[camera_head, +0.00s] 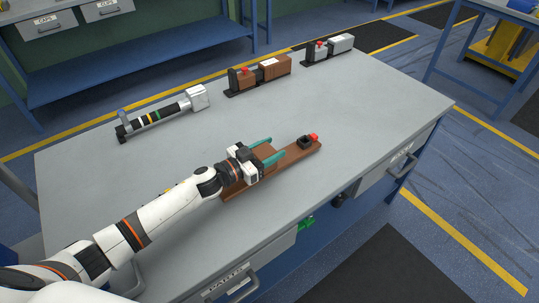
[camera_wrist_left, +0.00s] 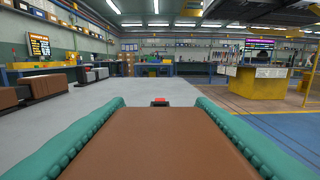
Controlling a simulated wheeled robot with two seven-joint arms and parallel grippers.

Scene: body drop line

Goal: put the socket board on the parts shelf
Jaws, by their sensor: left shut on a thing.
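The socket board (camera_head: 292,159) is a long brown board with a black socket and a red piece at its far right end. It is over the grey workbench top (camera_head: 370,105), near the front edge; I cannot tell whether it touches the surface. My left gripper (camera_head: 275,149) is shut on it, with teal fingers along its two long sides. In the left wrist view the board (camera_wrist_left: 160,142) runs forward between both fingers, its red piece at the far end. A blue shelf (camera_head: 150,55) stands behind the bench; I cannot tell whether it is the parts shelf. My right gripper is not in view.
On the bench stand a banded black and grey tool (camera_head: 163,117), a brown block assembly (camera_head: 260,75) and a grey block assembly (camera_head: 328,49). A drawer labelled PARTS (camera_head: 235,282) is at the front. The bench's right part is clear.

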